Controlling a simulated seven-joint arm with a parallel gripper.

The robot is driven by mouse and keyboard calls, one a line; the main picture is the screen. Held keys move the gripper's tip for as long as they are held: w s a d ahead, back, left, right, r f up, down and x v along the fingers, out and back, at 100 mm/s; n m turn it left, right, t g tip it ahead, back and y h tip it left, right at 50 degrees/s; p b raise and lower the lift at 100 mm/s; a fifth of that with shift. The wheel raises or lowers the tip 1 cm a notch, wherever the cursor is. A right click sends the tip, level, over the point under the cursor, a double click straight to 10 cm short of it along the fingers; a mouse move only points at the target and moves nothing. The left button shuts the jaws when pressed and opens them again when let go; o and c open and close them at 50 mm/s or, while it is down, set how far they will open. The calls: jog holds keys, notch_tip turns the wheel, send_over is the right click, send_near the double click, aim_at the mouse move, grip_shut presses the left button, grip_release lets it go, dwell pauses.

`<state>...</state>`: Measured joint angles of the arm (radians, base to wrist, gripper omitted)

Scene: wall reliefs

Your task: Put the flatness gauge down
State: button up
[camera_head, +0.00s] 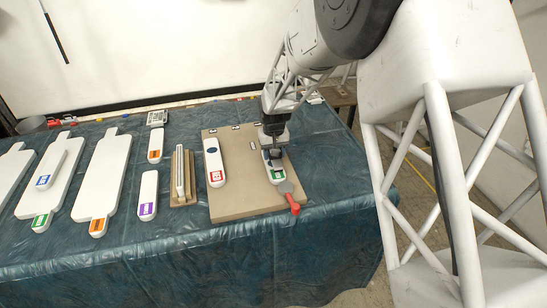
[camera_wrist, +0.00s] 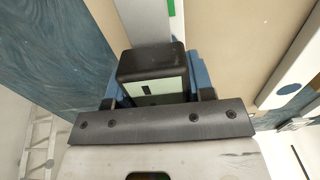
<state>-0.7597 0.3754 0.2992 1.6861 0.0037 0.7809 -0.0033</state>
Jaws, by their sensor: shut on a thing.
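My gripper (camera_head: 273,143) is over the right part of the brown board and points down. In the wrist view its blue fingers (camera_wrist: 156,82) are shut on a small black block with a pale face, which I take to be the flatness gauge (camera_wrist: 153,68). The gauge is over a white bar with a green label (camera_head: 278,174), which lies on the board. I cannot tell whether the gauge touches the bar. In the head view the gripper mostly hides the gauge.
The brown board (camera_head: 238,200) also holds a white bar with a red label (camera_head: 214,160) and a red-handled tool (camera_head: 293,204). A rack (camera_head: 183,180) stands left of it. Several white panels (camera_head: 103,175) lie further left. Bare blue cloth (camera_head: 190,255) covers the front of the table.

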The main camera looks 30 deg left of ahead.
jog(key=shift+f, duration=1.1)
jog(key=shift+f, duration=0.15)
jog(key=o, duration=1)
jog(key=shift+r, duration=6.15)
jog(key=shift+d, duration=0.1)
